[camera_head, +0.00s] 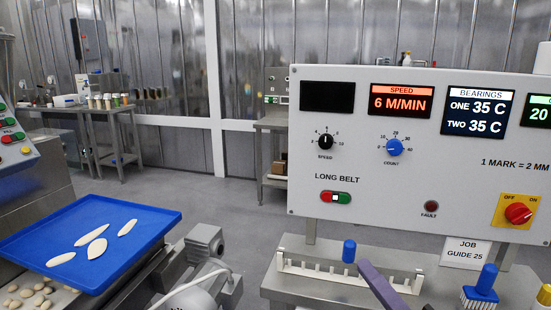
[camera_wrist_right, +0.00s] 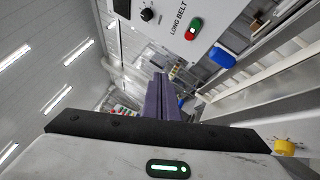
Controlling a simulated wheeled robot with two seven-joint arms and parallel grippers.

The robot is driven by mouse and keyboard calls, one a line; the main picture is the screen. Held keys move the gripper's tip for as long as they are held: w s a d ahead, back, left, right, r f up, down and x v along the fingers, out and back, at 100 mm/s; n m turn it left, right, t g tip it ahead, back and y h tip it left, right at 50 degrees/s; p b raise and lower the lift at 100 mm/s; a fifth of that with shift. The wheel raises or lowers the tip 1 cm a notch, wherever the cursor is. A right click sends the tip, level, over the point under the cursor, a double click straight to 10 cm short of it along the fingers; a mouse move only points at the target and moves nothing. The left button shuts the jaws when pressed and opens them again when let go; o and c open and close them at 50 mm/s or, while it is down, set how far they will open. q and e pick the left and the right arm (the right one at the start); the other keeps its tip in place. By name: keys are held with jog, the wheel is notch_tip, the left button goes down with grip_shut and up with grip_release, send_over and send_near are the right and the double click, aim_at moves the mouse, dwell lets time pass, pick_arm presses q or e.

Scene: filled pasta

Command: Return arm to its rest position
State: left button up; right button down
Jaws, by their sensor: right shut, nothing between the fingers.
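My right gripper (camera_head: 368,268) shows at the bottom of the head view as a purple finger in front of the work surface below the control panel. In the right wrist view, its two purple fingers (camera_wrist_right: 159,80) lie together, shut, with nothing held between them. The rest of the right arm is out of the head view. My left gripper is not in view.
The large control panel (camera_head: 420,150) rises just behind my right gripper. Near it are a white notched rack (camera_head: 340,272), a blue-handled brush (camera_head: 482,285) and a job guide card (camera_head: 467,247). A blue tray (camera_head: 130,235) with several pale pieces is at left.

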jog(key=s+d+f+m+g+h, duration=0.1)
jog(key=s+d+f+m+h, duration=0.15)
jog(key=f+m, duration=0.45)
jog(key=s+d+f+m+g+h, duration=0.1)
jog(key=f+m+h, duration=0.3)
jog(key=f+m, duration=0.4)
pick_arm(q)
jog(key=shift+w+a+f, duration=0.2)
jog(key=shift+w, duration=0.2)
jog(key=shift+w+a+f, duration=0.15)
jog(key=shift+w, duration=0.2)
pick_arm(e)
jog(key=s+a+f+m+g, duration=0.2)
jog(key=s+f+m+g, duration=0.2)
jog(key=s+f, duration=0.5)
jog(key=s+a+f+m+g, duration=0.3)
jog(key=s+f+m, duration=0.3)
jog(key=s+f, duration=0.3)
notch_tip(320, 180, down, 2)
jog(key=shift+f+g, duration=0.1)
jog(key=shift+g, duration=0.5)
